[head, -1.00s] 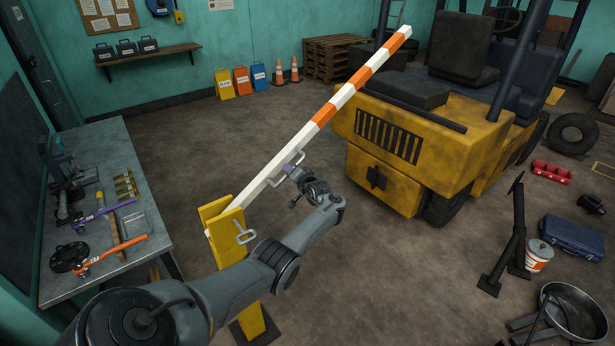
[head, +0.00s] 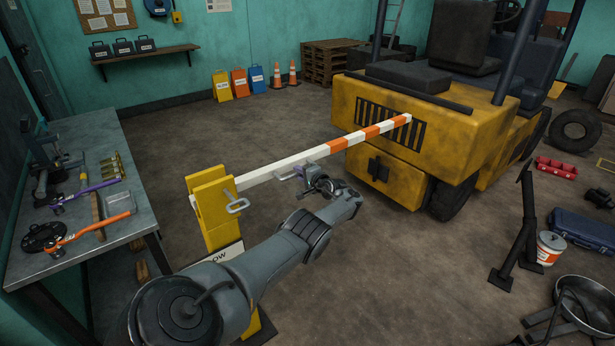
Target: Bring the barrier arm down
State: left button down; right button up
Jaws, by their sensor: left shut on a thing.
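The barrier arm (head: 265,171) is a white beam with orange bands. It runs from the yellow post (head: 213,212) toward the forklift and tilts up only slightly, its tip in front of the forklift's rear grille. My left gripper (head: 303,174) is shut on the grey handle (head: 287,174) on the side of the beam. The fingertips are small and partly hidden by the wrist. A grey T-shaped handle (head: 238,203) sits on the post. My right gripper is out of view.
The yellow forklift (head: 400,170) stands behind and right of the beam. A workbench (head: 128,222) with tools is at left. A black stand (head: 517,235), white bucket (head: 549,248) and blue case (head: 593,235) are at right. The floor between is open.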

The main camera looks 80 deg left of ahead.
pick_arm(q)
jog(key=shift+f, duration=0.35)
jog(key=shift+f, duration=0.2)
jog(key=c, duration=1.2)
grip_release()
jog(key=shift+o, duration=0.2)
jog(key=shift+r, duration=0.1)
jog(key=shift+r, duration=0.15)
jog(key=p+v, duration=0.7)
jog(key=v, duration=0.3)
jog(key=shift+w+d, duration=0.15)
jog(key=shift+d, duration=0.15)
